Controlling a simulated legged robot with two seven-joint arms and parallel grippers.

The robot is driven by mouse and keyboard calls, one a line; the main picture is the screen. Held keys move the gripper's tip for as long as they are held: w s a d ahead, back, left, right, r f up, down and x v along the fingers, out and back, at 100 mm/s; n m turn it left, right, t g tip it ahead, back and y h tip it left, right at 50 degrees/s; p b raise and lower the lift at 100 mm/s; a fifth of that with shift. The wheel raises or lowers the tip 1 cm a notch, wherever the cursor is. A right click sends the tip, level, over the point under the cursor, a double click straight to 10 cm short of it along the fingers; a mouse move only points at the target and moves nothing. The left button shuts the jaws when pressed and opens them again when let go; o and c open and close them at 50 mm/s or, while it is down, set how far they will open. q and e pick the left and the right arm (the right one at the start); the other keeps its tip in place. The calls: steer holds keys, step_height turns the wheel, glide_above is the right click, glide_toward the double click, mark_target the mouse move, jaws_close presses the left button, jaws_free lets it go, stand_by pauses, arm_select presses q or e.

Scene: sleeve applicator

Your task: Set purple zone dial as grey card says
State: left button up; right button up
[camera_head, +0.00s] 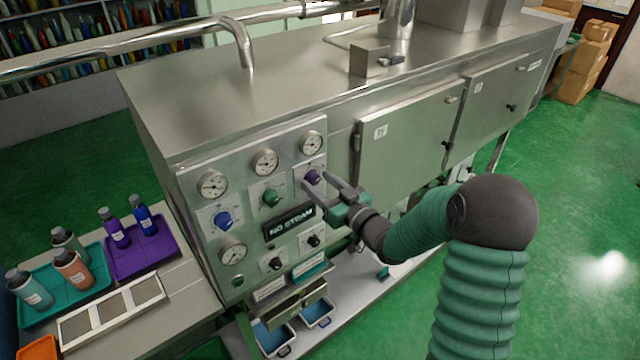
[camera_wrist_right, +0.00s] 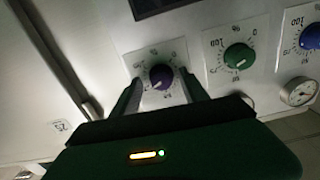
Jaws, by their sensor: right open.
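The purple zone dial (camera_head: 312,177) is a round purple knob on a white scale plate, at the upper right of the steel control panel. In the right wrist view the purple dial (camera_wrist_right: 161,76) sits between the two fingers, with its scale partly hidden by them. My right gripper (camera_head: 323,180) is open, its fingers at either side of the dial; I cannot tell whether they touch it. It also shows in the right wrist view (camera_wrist_right: 160,88). I cannot pick out the grey card with certainty; small cards (camera_head: 309,264) hang below the panel, their writing too small to read. My left gripper is not in view.
A green dial (camera_head: 271,197) and a blue dial (camera_head: 223,220) sit left of the purple one. Bottles stand on a purple tray (camera_head: 150,262) and a teal tray (camera_head: 97,290) at left.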

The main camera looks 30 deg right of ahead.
steer(key=s+d+b, duration=0.1)
steer(key=s+b, duration=1.2)
steer(key=s, duration=0.3)
steer(key=shift+s+d, duration=0.15)
steer(key=shift+s, duration=0.2)
steer(key=shift+w+d+f, duration=0.1)
steer(key=shift+f, duration=0.05)
